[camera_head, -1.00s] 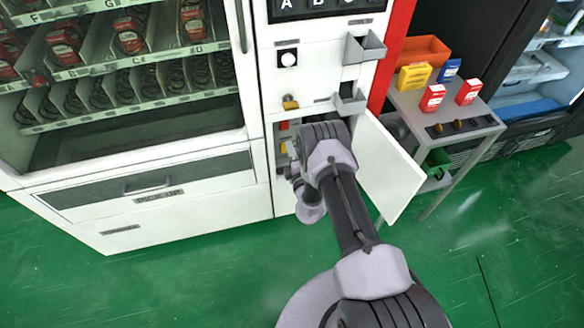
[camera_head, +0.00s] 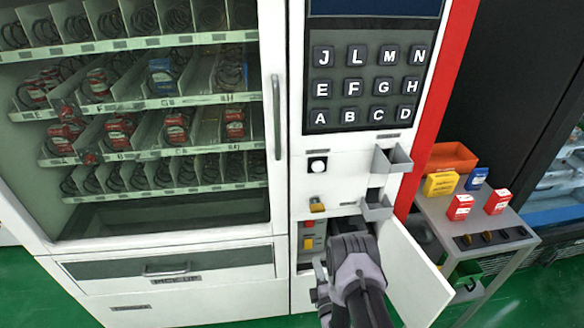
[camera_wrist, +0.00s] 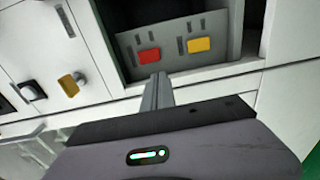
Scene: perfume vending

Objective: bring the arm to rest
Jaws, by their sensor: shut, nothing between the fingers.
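My gripper (camera_wrist: 156,92) is shut and empty in the wrist view. Its fingers point towards an open compartment in the vending machine, just below a panel with a red button (camera_wrist: 149,56) and a yellow button (camera_wrist: 199,45). I cannot tell whether the fingertips touch anything. In the head view my arm (camera_head: 358,270) reaches to this low compartment, and the fingertips are hidden behind it. The red button (camera_head: 309,226) and yellow button (camera_head: 308,244) show just left of my arm.
The compartment's white door (camera_head: 415,270) stands open close to my arm's right. A grey side table (camera_head: 497,232) holds small boxes and an orange bin (camera_head: 452,156). The pickup drawer (camera_head: 170,268) is at left. A small yellow padlock-like part (camera_head: 317,204) sits above the compartment.

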